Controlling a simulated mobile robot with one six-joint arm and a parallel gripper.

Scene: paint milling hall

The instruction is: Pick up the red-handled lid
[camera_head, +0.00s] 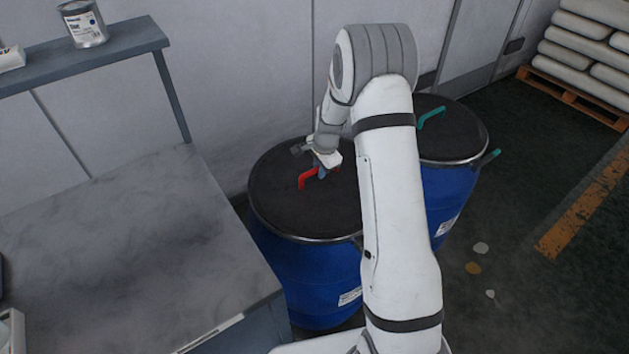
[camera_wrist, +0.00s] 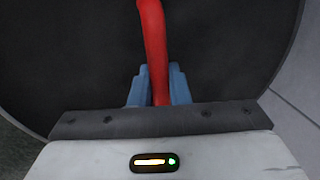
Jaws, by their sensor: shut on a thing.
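The dark round lid (camera_head: 282,210) with a red handle (camera_head: 306,178) sits on the nearer blue drum (camera_head: 306,280). My gripper (camera_head: 323,170) reaches down over this lid from above. In the wrist view, the blue fingers of my gripper (camera_wrist: 158,85) are shut on the red handle (camera_wrist: 153,40), one finger on each side. The dark lid (camera_wrist: 80,65) fills most of the background there. The lid appears level on the drum's rim. My arm hides the lid's right side in the head view.
A second blue drum (camera_head: 447,195) with a dark lid and teal handle (camera_head: 431,117) stands behind my arm at the right. A grey bench (camera_head: 120,260) is at the left, under a shelf (camera_head: 90,52) with a paint can (camera_head: 84,24). Sacks on a pallet (camera_head: 572,97) are far right.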

